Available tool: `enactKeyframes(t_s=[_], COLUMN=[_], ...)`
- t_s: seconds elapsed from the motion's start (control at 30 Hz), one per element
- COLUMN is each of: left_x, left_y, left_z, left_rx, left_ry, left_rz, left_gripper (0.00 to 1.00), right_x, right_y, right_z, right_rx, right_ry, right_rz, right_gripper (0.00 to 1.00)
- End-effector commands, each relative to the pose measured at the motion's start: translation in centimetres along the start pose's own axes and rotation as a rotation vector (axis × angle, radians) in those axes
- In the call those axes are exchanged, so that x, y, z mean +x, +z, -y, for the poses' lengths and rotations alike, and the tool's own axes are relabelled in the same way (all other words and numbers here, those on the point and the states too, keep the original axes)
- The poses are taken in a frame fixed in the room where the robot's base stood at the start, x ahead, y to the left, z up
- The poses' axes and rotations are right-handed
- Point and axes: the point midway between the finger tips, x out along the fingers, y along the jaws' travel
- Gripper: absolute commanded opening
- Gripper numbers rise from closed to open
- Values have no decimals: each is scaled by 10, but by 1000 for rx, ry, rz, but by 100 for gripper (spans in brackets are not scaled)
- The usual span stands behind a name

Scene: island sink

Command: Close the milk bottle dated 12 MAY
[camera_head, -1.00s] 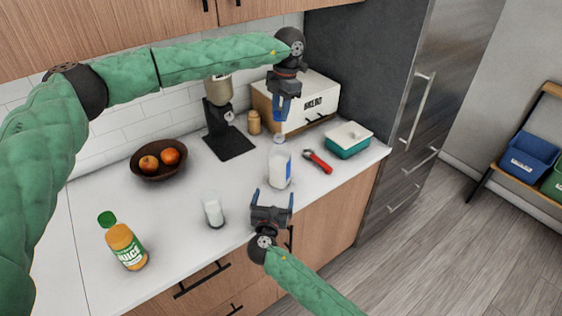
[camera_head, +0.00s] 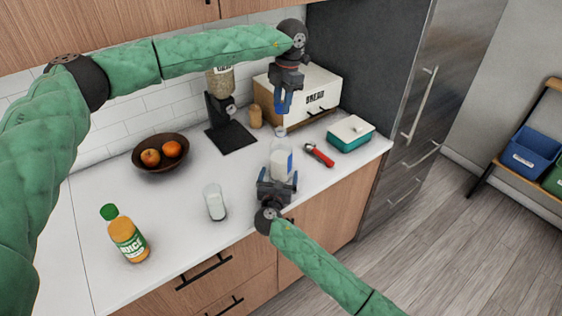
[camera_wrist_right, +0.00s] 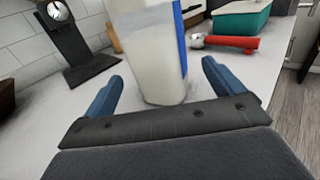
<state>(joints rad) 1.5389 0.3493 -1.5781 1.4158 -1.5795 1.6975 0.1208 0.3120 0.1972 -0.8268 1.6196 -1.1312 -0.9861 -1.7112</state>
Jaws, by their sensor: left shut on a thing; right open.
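The milk bottle (camera_head: 281,163), clear with white milk and a blue label patch, stands upright near the counter's front edge. Its date is not readable. In the right wrist view the bottle (camera_wrist_right: 152,50) fills the upper middle. My right gripper (camera_head: 277,183) is open in front of it, low down, with the blue fingers (camera_wrist_right: 160,88) either side of its base and a gap to each. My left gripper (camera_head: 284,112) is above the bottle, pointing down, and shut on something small. A pale round cap (camera_head: 280,132) shows just below its fingertips, above the bottle; the grip itself is unclear.
A red-handled tool (camera_head: 320,155) and a teal container (camera_head: 350,136) lie to the right. Behind are a fruit bowl (camera_head: 147,167), a black-based dispenser (camera_head: 230,138) and a bread box (camera_head: 330,95).

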Motion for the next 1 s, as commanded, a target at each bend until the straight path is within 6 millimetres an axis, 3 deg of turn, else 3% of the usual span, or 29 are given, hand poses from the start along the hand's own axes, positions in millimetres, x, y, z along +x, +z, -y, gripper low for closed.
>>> enactKeyframes(t_s=[0.1, 0.33, 0.77, 0.8, 1.0], left_x=[0, 0, 0, 0, 0], left_y=[0, 0, 0, 0, 0], left_z=[0, 0, 0, 0, 0], left_rx=[0, 0, 0, 0, 0], left_ry=[0, 0, 0, 0, 0], left_rz=[0, 0, 0, 0, 0], left_gripper=[12, 12, 12, 12, 12], right_x=[19, 44, 51, 51, 51], right_y=[1, 0, 0, 0, 0], right_z=[0, 0, 0, 0, 0], right_rx=[0, 0, 0, 0, 1], right_ry=[-1, 0, 0, 0, 0], right_rz=[1, 0, 0, 0, 0], right_gripper=[93, 93, 93, 91, 52])
